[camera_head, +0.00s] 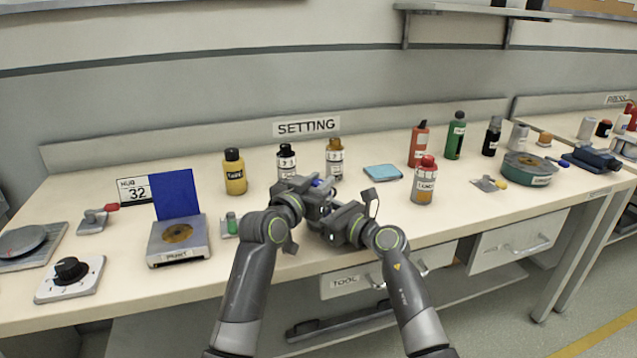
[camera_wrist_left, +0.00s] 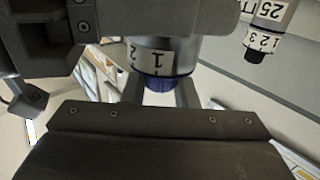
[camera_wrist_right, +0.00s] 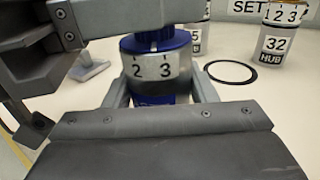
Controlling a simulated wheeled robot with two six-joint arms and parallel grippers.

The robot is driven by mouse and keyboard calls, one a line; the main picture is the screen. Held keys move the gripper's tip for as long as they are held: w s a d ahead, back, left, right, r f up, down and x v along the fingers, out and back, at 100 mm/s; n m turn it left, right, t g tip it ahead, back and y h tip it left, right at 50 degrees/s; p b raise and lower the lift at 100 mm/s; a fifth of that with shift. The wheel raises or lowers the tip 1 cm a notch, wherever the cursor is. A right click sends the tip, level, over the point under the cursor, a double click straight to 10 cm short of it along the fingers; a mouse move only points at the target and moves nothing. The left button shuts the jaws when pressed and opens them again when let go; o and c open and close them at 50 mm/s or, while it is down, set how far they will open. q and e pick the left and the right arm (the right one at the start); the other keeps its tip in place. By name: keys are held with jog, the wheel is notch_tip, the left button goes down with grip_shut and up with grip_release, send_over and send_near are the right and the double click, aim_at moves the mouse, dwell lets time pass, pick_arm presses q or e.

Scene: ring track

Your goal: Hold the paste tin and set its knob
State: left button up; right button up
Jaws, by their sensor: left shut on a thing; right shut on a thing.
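The paste tin shows in the right wrist view (camera_wrist_right: 158,68) as a grey cylinder with a numbered band reading 2 and 3, a blue knob (camera_wrist_right: 155,42) on top and a blue part below. My right gripper (camera_head: 342,218) is shut on the tin's body. My left gripper (camera_head: 310,195) is shut on the blue knob from above; the knob also shows in the left wrist view (camera_wrist_left: 165,83), upside down below a band reading 1 and 2. In the head view the grippers hide most of the tin, which is held near the front of the table.
A HUB 32 card (camera_head: 133,190) stands at the left, beside a blue panel on a grey stand (camera_head: 180,252). A dial box (camera_head: 70,279) is at the front left. Two numbered bottles (camera_head: 286,162) (camera_head: 334,160) stand behind my grippers. Red-capped bottle (camera_head: 424,182) stands right.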

aim_at(318, 182)
pick_arm(q)
jog(key=shift+f+n+t+y, duration=0.1)
jog(key=shift+n+t+y, duration=0.6)
jog(key=shift+n+y, duration=0.5)
jog(key=shift+y, duration=0.8)
jog(key=o, duration=1)
notch_tip(318, 182, up, 10)
jog(key=shift+r, duration=0.1)
